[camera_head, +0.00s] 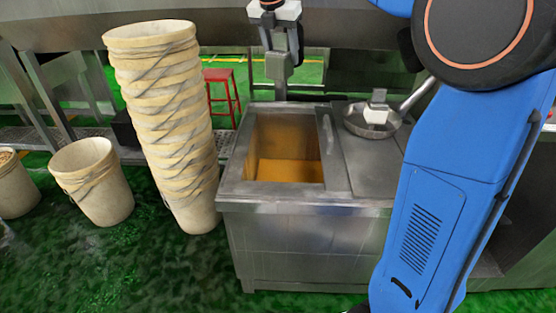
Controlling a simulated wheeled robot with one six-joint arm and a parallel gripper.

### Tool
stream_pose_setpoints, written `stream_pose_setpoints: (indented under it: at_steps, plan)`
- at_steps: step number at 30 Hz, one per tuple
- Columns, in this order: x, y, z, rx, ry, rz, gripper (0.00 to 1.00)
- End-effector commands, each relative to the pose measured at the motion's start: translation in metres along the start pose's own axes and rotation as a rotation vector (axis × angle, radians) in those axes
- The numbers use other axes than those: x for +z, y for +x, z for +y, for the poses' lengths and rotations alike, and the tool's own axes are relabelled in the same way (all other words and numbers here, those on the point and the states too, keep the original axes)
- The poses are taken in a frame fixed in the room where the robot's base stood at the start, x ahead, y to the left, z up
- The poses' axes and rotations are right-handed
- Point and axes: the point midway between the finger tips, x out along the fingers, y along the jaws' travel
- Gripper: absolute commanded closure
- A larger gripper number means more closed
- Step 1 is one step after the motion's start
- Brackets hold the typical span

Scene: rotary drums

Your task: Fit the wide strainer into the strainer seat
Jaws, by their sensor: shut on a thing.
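My gripper (280,52) is at the top middle, above the back edge of the steel tank. It is shut on a grey block with a stem (279,69). The stem runs down to the tank's back rim, and whether it touches is unclear. Whatever is at its lower end is hidden or not distinguishable, so I cannot tell if this is the wide strainer. A round shallow metal pan (366,128) with a pale block (378,113) in it and a long handle sits on the steel top at the right. I cannot make out the strainer seat for certain.
The open steel tank (233,187) holds orange liquid (290,170). A tall leaning stack of cream buckets (172,110) stands left of it, with a single bucket (95,185) farther left. A red stool (222,92) is behind. My blue arm covers the right side.

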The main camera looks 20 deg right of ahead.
Motion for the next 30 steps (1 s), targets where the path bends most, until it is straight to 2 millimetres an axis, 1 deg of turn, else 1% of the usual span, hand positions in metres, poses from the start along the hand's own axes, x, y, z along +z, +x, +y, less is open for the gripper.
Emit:
stream_pose_setpoints:
  at_steps: [1,2,3,5,6,8,9,11,12,14,15,17,18,21,24,27,30]
  plan:
    - [-0.005,0.026,0.003,0.002,-0.018,0.004,0.74]
    - [-0.007,0.04,0.005,0.006,-0.03,0.004,0.74]
    - [-0.011,0.059,0.008,0.013,-0.045,0.004,0.74]
    - [-0.019,0.087,0.011,0.022,-0.068,0.004,0.74]
    - [-0.024,0.106,0.012,0.029,-0.085,0.005,0.74]
    - [-0.034,0.133,0.014,0.04,-0.11,0.005,0.74]
    - [-0.04,0.15,0.014,0.048,-0.127,0.004,0.74]
    - [-0.052,0.178,0.014,0.058,-0.154,0.005,0.74]
    - [-0.06,0.195,0.013,0.065,-0.171,0.006,0.74]
    - [-0.074,0.22,0.01,0.076,-0.197,0.007,0.74]
    - [-0.084,0.237,0.008,0.084,-0.216,0.006,0.74]
    - [-0.099,0.26,0.004,0.095,-0.244,0.006,0.74]
    - [-0.11,0.275,0.001,0.102,-0.262,0.007,0.74]
    - [-0.135,0.306,-0.008,0.12,-0.303,0.005,0.74]
    - [-0.158,0.329,-0.016,0.136,-0.334,0.004,0.74]
    - [-0.174,0.344,-0.023,0.146,-0.357,0.003,0.74]
    - [-0.183,0.352,-0.026,0.152,-0.369,0.001,0.74]
